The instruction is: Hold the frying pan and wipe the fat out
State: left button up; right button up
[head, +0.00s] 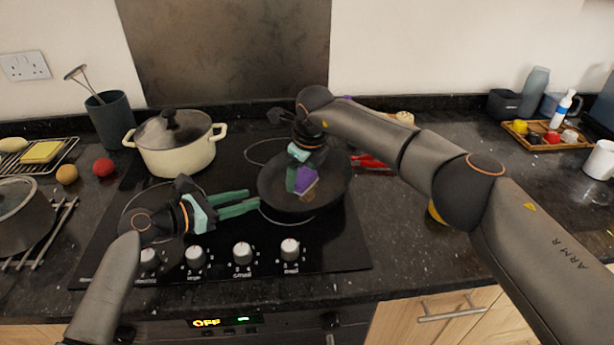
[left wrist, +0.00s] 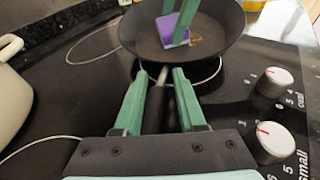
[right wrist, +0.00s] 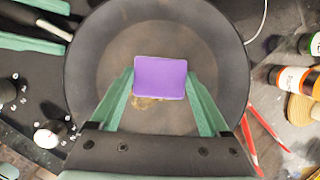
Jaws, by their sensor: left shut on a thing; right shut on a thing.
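The dark frying pan (head: 331,186) sits on the black hob, and it fills much of the right wrist view (right wrist: 215,60). My left gripper (head: 256,197) is shut on the pan's handle (left wrist: 158,103), left of the pan. My right gripper (head: 297,190) is shut on a purple sponge (head: 307,181) inside the pan. The sponge also shows between the fingers in the right wrist view (right wrist: 160,77). A brownish patch of fat (right wrist: 146,102) shows on the pan floor beside the sponge; part of it is hidden by the sponge.
A cream pot (head: 178,150) with a lid stands at the back left of the hob. Knobs (head: 243,252) line the front. Red tongs (head: 370,162) lie right of the pan. A tray of small items (head: 548,138) stands far right.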

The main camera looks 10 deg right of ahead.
aim_at(308, 187)
jog(key=shift+w, duration=0.15)
jog(key=shift+s+d+r, duration=0.1)
jog(key=shift+s+d, duration=0.3)
jog(key=shift+s, duration=0.45)
jog(key=shift+s+d+r, duration=0.1)
jog(key=shift+s+d, duration=0.3)
jog(key=shift+s, duration=0.4)
jog(key=shift+s+a+r, duration=0.1)
jog(key=shift+a+r, duration=0.1)
jog(key=shift+r, duration=0.75)
jog(key=shift+w+a+r, duration=0.1)
jog(key=shift+a+r, duration=0.15)
jog(key=shift+r, duration=0.75)
jog(key=shift+s+a+r, duration=0.1)
jog(key=shift+a+r, duration=0.1)
jog(key=shift+r, duration=0.75)
jog(key=shift+r, duration=0.1)
jog(key=r, duration=0.2)
jog(key=shift+a+r, duration=0.25)
jog(key=shift+r, duration=0.15)
